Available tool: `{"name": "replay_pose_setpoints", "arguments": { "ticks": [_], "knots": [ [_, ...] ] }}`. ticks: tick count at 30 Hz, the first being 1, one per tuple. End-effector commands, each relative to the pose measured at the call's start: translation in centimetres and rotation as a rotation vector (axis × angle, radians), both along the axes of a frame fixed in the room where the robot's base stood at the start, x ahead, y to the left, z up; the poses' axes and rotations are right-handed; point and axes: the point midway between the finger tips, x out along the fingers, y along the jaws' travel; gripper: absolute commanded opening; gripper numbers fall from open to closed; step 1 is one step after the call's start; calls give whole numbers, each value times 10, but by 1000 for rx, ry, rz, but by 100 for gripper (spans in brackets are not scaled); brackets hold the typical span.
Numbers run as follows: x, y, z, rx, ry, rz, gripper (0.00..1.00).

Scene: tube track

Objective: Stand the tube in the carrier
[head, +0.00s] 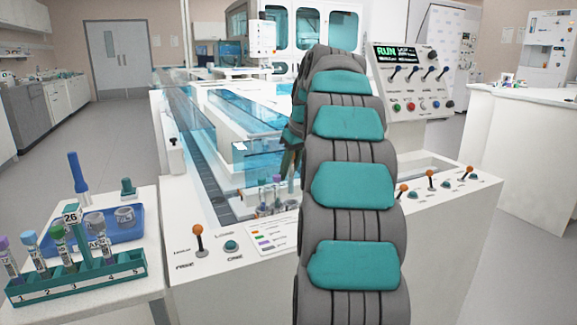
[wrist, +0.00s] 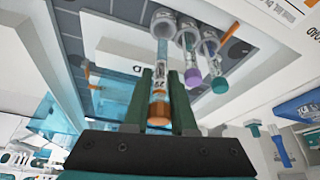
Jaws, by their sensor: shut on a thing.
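In the wrist view my gripper (wrist: 160,95) has its dark green fingers shut on an orange-capped tube (wrist: 161,75) with a printed label. The tube's cap is toward the camera and its far end is at the ring of a pale carrier (wrist: 163,16) on the dark track. I cannot tell whether it is fully seated there. Beside it stand a purple-capped tube (wrist: 191,76) and a green-capped tube (wrist: 219,83), each at a similar carrier. In the head view my arm hides most of the gripper and the held tube; small tubes (head: 265,192) show on the track left of it.
A green numbered rack (head: 75,282) with several capped tubes stands on the left bench, with a blue tray (head: 110,228) behind it. Clear blue covers (head: 200,125) and white walls border the track. Orange-knobbed levers (head: 198,230) and a control panel (head: 410,75) stand on the machine.

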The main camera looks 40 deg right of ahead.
Motion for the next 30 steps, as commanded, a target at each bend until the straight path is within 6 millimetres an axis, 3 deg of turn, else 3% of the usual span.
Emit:
{"name": "replay_pose_setpoints", "arguments": {
  "ticks": [6,30],
  "knots": [
    [0,0,-12,-1,0,0,0],
    [-1,0,-15,-1,0,1,0]
  ]
}}
